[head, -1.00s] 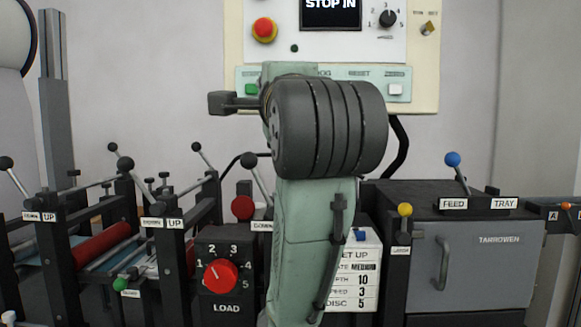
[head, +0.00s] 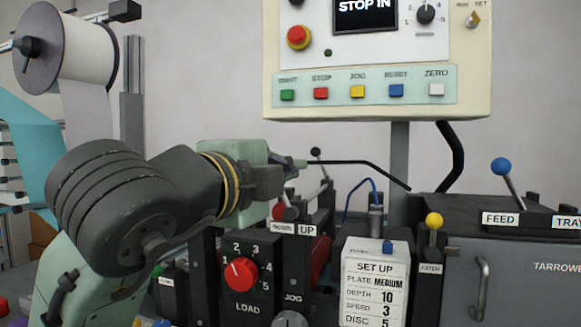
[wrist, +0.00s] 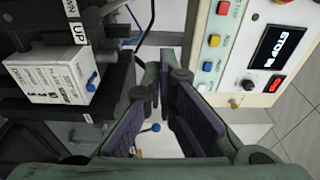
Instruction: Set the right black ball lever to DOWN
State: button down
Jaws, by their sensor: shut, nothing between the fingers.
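My gripper (head: 298,163) is at the end of my arm, above and behind the DOWN/UP label (head: 293,229) in the head view. It is shut and empty. A black ball on a thin rod (head: 316,151) stands behind it, just right of the fingertips. In the wrist view my fingers (wrist: 164,82) hold no lever, and the UP label (wrist: 78,33) is at upper left.
The white SET UP box (head: 374,280), yellow ball lever (head: 433,221) and blue ball lever (head: 501,166) are to the right. The red LOAD dial (head: 241,271) is below my gripper. The control panel (head: 375,110) hangs above. A thin black rod (head: 370,170) runs right of my gripper.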

jog(key=w+p, duration=0.4)
jog(key=w, duration=0.4)
jog(key=shift+w, duration=0.25)
jog(key=shift+f, duration=0.1)
jog(key=shift+w+a+n+b, duration=0.25)
jog(key=shift+a+n+b, duration=0.15)
jog(key=shift+a+n, duration=0.65)
jog(key=shift+d, duration=0.25)
